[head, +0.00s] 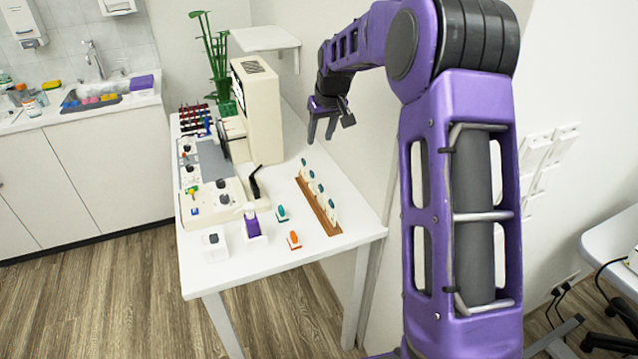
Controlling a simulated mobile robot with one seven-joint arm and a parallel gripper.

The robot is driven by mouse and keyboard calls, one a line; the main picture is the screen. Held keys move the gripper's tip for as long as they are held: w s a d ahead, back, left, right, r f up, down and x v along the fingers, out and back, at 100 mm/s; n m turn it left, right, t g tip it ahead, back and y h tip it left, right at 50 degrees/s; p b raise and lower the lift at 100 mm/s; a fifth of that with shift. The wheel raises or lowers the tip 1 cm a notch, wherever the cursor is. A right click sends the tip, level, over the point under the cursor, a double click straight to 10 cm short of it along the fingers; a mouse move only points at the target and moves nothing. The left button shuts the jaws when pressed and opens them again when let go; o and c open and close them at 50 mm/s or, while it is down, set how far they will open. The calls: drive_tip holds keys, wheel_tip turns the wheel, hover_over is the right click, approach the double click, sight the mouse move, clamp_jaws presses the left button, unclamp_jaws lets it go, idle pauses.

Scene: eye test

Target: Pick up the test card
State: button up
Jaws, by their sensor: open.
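I cannot tell for sure which thing is the test card. Several small white upright pieces with teal marks (318,188) stand in a row on a narrow wooden strip (333,229) on the white table. A small teal-and-white item (282,213) and an orange-and-white item (294,240) lie in front of the strip, to its left. My gripper (321,138) is open, pointing down and empty. It hangs in the air above the back right of the table, apart from all these things.
The white table (264,262) has a bare front edge. A cream machine (257,112), a purple-and-white container (252,224) and a white box (214,242) stand left of the strip. A green plant (218,62) and a wall shelf (265,38) are behind. A wall borders the right.

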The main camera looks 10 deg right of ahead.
approach(312, 172)
drive_tip(key=x, duration=0.4)
drive_tip(key=shift+w+f, duration=0.3)
drive_tip(key=shift+w, duration=0.05)
drive_tip(key=shift+s+x, duration=0.1)
drive_tip(key=shift+x, duration=1.25)
drive_tip(key=shift+s+x, duration=0.15)
drive_tip(key=shift+x, duration=1.2)
drive_tip(key=shift+f, duration=0.1)
drive_tip(key=shift+c, duration=0.3)
clamp_jaws()
